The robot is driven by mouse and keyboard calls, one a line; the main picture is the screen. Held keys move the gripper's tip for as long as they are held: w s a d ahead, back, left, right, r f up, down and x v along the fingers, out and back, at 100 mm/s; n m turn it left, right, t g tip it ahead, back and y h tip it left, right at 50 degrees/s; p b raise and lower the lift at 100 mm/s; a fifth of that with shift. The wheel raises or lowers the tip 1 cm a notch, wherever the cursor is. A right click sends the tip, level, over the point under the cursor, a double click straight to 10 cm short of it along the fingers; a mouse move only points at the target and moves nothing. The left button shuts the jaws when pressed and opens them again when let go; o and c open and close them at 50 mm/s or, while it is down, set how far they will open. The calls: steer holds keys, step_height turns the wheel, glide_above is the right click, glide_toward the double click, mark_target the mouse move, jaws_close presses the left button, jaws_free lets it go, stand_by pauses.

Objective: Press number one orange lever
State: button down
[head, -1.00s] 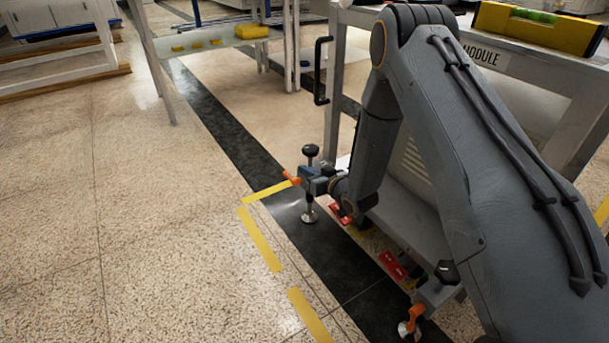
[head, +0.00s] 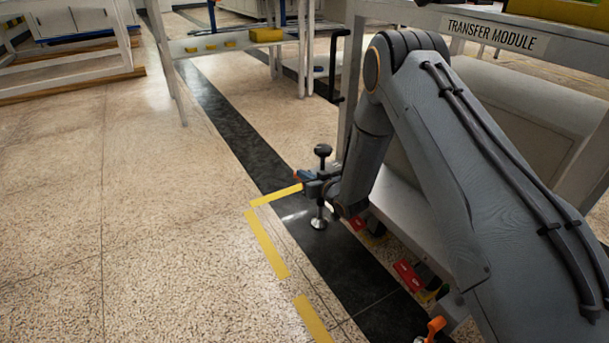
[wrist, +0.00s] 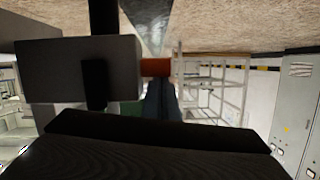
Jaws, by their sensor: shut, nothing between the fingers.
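An orange lever (head: 297,174) is a small patch on the left of a grey clamp block on a stabiliser foot, at the corner of the transfer module in the head view. In the wrist view the lever (wrist: 156,67) projects from the grey block (wrist: 75,68). The blue-grey fingers of my gripper (wrist: 160,100) are together and empty, right at the lever; I cannot tell whether they touch it. A second orange lever (head: 436,326) is at the bottom of the head view. My arm hides part of the module and of the first foot's block.
The foot has a black knob (head: 323,150) on top and a metal pad (head: 319,223) on the floor. Yellow floor tape (head: 268,245) runs to its left. A black handle (head: 337,65) hangs on the module frame. The left floor is open.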

steer(key=shift+w+g+h+p, duration=0.1)
steer(key=shift+g+h+p, duration=0.4)
steer(key=shift+g+p, duration=0.35)
steer(key=shift+w+a+g+h+p, duration=0.25)
steer(key=shift+g+p, duration=0.3)
steer(key=shift+p, duration=0.5)
steer(key=shift+f+g+h+p, duration=0.25)
steer(key=shift+g+h+p, duration=0.3)
steer(key=shift+g, duration=0.05)
steer(key=shift+a+f+g+h+p, duration=0.1)
steer(key=shift+f+g+h+p, duration=0.3)
steer(key=shift+g, duration=0.1)
steer(key=shift+w+f+p, duration=0.2)
steer(key=shift+f+p, duration=0.05)
steer(key=shift+p, duration=0.05)
steer(key=shift+w+f+p, duration=0.1)
steer(key=shift+f+p, duration=0.2)
steer(key=shift+f, duration=0.2)
steer(key=shift+a, duration=0.1)
steer(key=shift+r, duration=0.15)
steer(key=shift+r+p, duration=0.4)
steer(key=shift+r, duration=0.25)
